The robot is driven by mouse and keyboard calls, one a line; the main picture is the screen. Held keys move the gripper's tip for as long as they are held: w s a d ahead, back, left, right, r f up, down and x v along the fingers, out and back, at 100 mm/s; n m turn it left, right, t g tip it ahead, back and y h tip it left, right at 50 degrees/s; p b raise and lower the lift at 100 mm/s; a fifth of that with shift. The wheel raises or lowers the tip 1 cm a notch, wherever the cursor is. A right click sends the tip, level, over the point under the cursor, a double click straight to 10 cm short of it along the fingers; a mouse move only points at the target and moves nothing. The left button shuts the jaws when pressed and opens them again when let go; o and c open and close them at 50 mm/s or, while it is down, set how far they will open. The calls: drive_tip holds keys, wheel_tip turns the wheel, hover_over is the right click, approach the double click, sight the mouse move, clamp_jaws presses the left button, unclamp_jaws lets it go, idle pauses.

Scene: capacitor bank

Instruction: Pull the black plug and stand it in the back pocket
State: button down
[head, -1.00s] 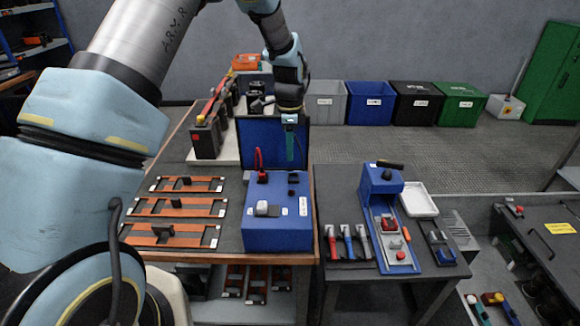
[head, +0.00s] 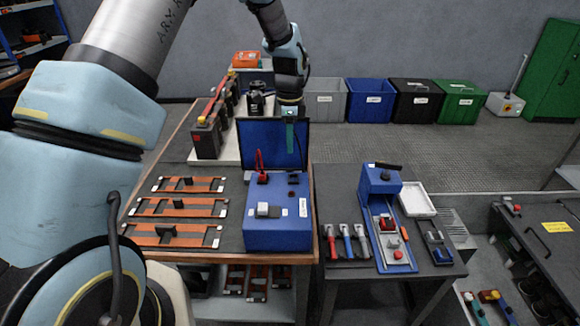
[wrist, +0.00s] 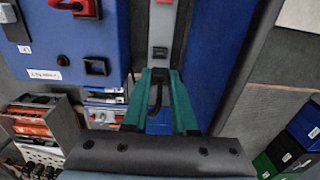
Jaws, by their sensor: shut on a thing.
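My gripper (head: 290,142) is raised above the back right of the blue box (head: 276,236), in front of the upright blue panel (head: 258,145). Its green fingers are shut on the black plug. In the wrist view a curved black part of the plug (wrist: 155,95) shows between the fingers (wrist: 160,82); its body is hard to make out. A thin black line hangs beside the fingers in the head view. A dark-rimmed square socket (wrist: 97,67) shows in the wrist view. I cannot tell which opening is the back pocket.
A red plug (head: 263,177) with an arched red lead stands on the box, left of my gripper. A grey block (head: 265,210) sits near its front. Copper-coloured racks (head: 178,208) lie to the left. A side table (head: 345,276) with tools stands to the right.

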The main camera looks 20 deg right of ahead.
drive_tip(key=shift+s+r, duration=0.1)
drive_tip(key=shift+r, duration=0.05)
hover_over(293, 181)
idle(1.7)
drive_tip(key=shift+f+b, duration=0.5)
drive_tip(key=shift+f, duration=0.3)
drive_tip(key=shift+f, duration=0.5)
